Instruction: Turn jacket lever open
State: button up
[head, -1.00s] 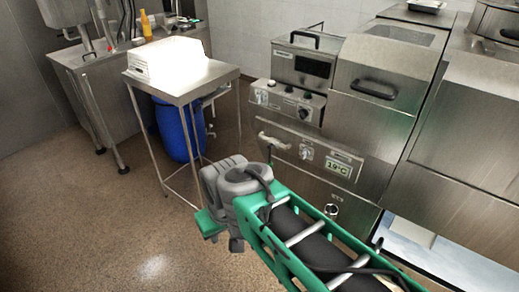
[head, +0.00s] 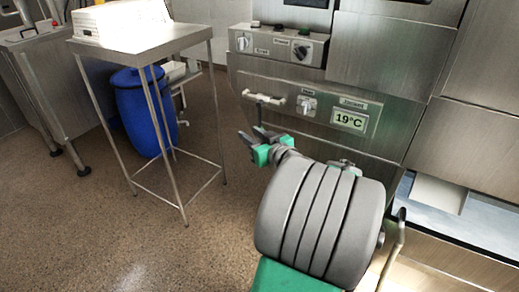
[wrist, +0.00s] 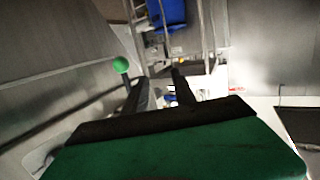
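The steel front panel (head: 285,90) carries a pale lever-like handle (head: 264,98), a rotary knob (head: 307,105) and a display reading 19°C (head: 349,120). The small labels are hard to read; which control is the jacket lever is not certain. My gripper (head: 254,135) is just below and in front of the pale handle, apart from it as far as I can tell. In the wrist view its two dark fingers (wrist: 162,86) are apart, with nothing clearly between them. A green ball (wrist: 120,65) on a short stem shows beside the left finger; I cannot tell whether they touch.
A control box (head: 277,45) with knobs is above the panel. An open lit bay (head: 440,225) is at lower right. The floor (head: 85,225) at front left is clear.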

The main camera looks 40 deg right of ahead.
aim_at(260, 121)
jog(key=s+d+m+t+h, duration=0.1)
jog(key=s+d+h, duration=0.15)
jog(key=d, duration=0.25)
jog(key=x, duration=0.7)
jog(key=shift+w+r+b, duration=0.1)
jog(key=shift+r+b, duration=0.2)
grip_shut()
dwell(0.7)
